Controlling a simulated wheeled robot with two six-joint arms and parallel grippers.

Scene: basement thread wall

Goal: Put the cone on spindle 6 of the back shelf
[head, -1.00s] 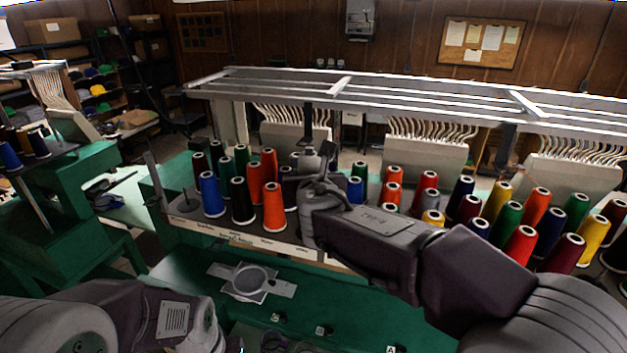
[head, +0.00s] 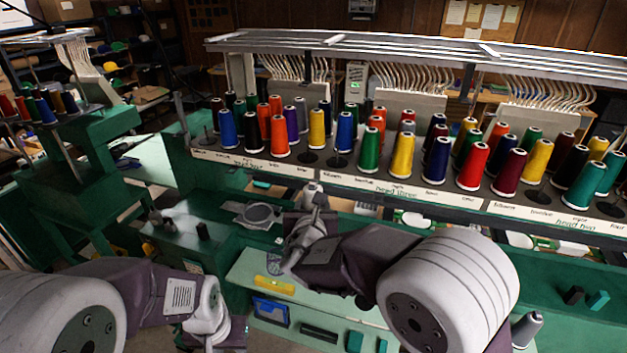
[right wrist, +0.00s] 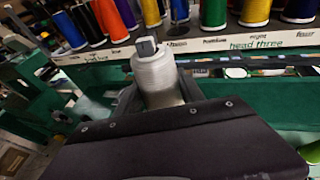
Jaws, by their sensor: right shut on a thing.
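The rack holds coloured cones in rows, with bare spindles (head: 308,157) showing in the front row. Paper labels along its front edge read "head three" and "head two"; I cannot make out a spindle number 6. My left gripper (head: 213,335) is low at the bottom left, its jaws not clear.
A metal rail frame (head: 400,50) runs above the rack. A green worktop (head: 255,265) with a yellow level and blue bin lies below.

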